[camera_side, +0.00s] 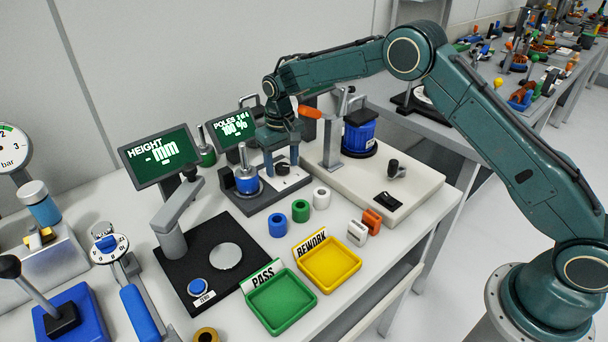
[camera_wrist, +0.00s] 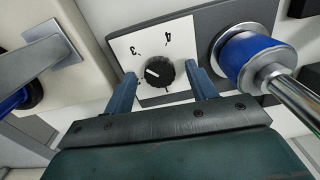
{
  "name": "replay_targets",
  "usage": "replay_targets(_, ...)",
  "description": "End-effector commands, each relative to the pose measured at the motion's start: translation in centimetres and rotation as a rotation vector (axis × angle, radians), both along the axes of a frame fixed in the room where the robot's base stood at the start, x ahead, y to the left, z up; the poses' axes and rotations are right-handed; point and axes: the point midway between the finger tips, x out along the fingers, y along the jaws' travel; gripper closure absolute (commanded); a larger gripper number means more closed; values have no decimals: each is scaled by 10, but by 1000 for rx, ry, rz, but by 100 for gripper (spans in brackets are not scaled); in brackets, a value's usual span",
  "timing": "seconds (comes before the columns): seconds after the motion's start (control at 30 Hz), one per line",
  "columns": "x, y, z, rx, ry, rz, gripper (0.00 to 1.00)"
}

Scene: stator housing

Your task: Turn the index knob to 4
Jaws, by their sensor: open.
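The index knob (camera_wrist: 161,73) is black with a white pointer line, set on a white plate (camera_wrist: 151,43) marked 3 and 4. In the wrist view the line points to the upper left, on the side of the 3 and away from the 4. My gripper (camera_wrist: 163,76) is open, with one finger on each side of the knob and gaps visible between. Whether the fingertips are down at knob height is hard to tell. In the side view my gripper (camera_side: 284,151) points down over the white plate (camera_side: 291,178); the knob is small there and partly hidden.
A blue-and-steel stator on a spindle (camera_side: 247,180) stands just left of the knob; it shows at right in the wrist view (camera_wrist: 250,58). A grey post (camera_side: 329,140) with an orange handle stands close right. Screens, coloured rings and PASS (camera_side: 283,322) and REWORK trays (camera_side: 330,287) surround it.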

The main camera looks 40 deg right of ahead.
Motion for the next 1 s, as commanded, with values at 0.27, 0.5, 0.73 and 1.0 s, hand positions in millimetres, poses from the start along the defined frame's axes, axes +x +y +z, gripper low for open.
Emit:
replay_targets(0.27,0,0,0,0,0,0,84)
replay_targets(0.5,0,0,0,0,0,-6,87)
replay_targets(0.73,0,0,1,0,0,-61,87)
replay_targets(1.0,0,0,1,0,0,-220,87)
